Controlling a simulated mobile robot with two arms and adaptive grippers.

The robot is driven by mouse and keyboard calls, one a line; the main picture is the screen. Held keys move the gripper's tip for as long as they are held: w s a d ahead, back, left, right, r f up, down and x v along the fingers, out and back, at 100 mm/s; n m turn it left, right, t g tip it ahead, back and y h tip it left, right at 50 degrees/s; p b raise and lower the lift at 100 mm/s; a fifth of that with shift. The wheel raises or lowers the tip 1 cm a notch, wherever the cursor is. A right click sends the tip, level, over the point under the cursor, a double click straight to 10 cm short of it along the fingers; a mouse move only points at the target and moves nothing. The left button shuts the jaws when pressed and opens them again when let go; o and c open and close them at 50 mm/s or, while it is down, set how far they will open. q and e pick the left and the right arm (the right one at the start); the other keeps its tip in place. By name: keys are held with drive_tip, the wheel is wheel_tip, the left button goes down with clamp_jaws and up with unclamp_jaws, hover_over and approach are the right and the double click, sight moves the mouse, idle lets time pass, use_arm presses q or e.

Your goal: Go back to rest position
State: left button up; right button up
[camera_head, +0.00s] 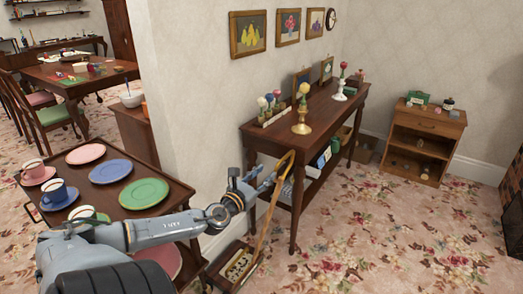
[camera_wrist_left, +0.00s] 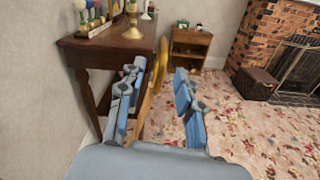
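My left gripper (camera_head: 266,180) is in front of the dark wooden side table, beside a curved wooden cane-like handle (camera_head: 272,205). In the left wrist view its two blue fingers (camera_wrist_left: 160,75) are spread apart. The handle (camera_wrist_left: 151,95) shows in the gap, close to the left finger. I cannot tell whether it touches that finger. The handle's lower end is by a small wooden box or stand (camera_head: 212,272) on the floor. My left arm reaches across the head view from the lower left. My right gripper is not in view.
The side table (camera_head: 330,105) holds flower vases and candlesticks. A tea cart (camera_head: 75,172) with plates and cups lies under and left of my arm. A small cabinet (camera_head: 424,140) stands against the wall. The flowered carpet (camera_head: 385,225) at right is clear.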

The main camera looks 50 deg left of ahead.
use_arm(q)
drive_tip(key=shift+s, duration=0.4)
idle(0.3)
